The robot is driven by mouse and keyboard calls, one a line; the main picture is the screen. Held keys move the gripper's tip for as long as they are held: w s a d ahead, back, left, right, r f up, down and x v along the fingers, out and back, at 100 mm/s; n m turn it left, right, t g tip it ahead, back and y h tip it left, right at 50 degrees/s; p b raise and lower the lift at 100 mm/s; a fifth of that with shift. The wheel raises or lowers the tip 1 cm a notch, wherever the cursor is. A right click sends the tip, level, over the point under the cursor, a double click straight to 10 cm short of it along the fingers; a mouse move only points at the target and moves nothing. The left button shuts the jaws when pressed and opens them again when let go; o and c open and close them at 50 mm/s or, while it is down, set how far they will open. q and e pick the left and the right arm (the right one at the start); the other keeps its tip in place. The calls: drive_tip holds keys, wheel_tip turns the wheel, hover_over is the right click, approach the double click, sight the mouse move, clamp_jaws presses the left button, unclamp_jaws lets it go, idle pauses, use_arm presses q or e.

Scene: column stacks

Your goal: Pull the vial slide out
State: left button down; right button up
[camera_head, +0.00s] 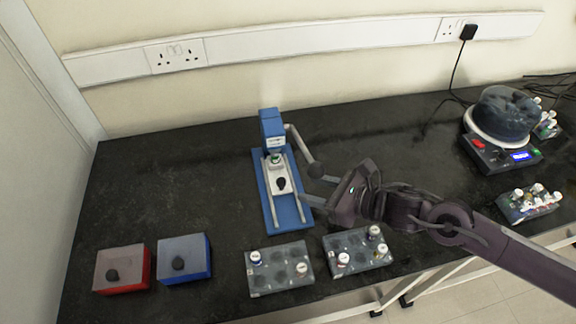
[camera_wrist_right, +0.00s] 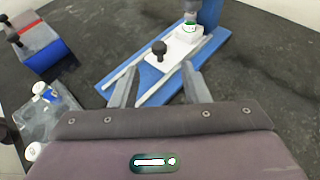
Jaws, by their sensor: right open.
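The white vial slide (camera_head: 281,178) sits on two rails of a blue press stand (camera_head: 266,210), with a black knob (camera_head: 281,184) on its front part. A small vial with a green top (camera_head: 275,159) stands at the slide's back end, under the stand's blue column (camera_head: 272,128). In the right wrist view the slide (camera_wrist_right: 178,53), its black knob (camera_wrist_right: 158,50) and the vial (camera_wrist_right: 189,27) show beyond the fingers. My right gripper (camera_head: 305,187) is open and empty, to the right of the stand and apart from the knob. My left gripper is not in view.
Two grey racks with vials (camera_head: 280,268) (camera_head: 358,250) stand in front of the stand. A red box (camera_head: 122,270) and a blue box (camera_head: 184,258) are at front left. A round-topped device (camera_head: 490,140) and another rack (camera_head: 528,203) are at right. The counter left of the stand is clear.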

sight(285, 183)
drive_tip(key=shift+w+a, duration=0.1)
drive_tip(key=x, duration=0.2)
drive_tip(key=shift+a+p, duration=0.4)
drive_tip(key=shift+a, duration=0.05)
drive_tip(key=x, duration=0.3)
drive_tip(key=shift+w+a+f+p, duration=0.15)
drive_tip(key=shift+w+p, duration=0.1)
drive_tip(key=shift+p, duration=0.05)
drive_tip(key=shift+w+a+f, duration=0.3)
drive_tip(key=shift+a, duration=0.1)
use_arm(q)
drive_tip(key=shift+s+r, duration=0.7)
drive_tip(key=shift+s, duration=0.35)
use_arm(e)
clamp_jaws()
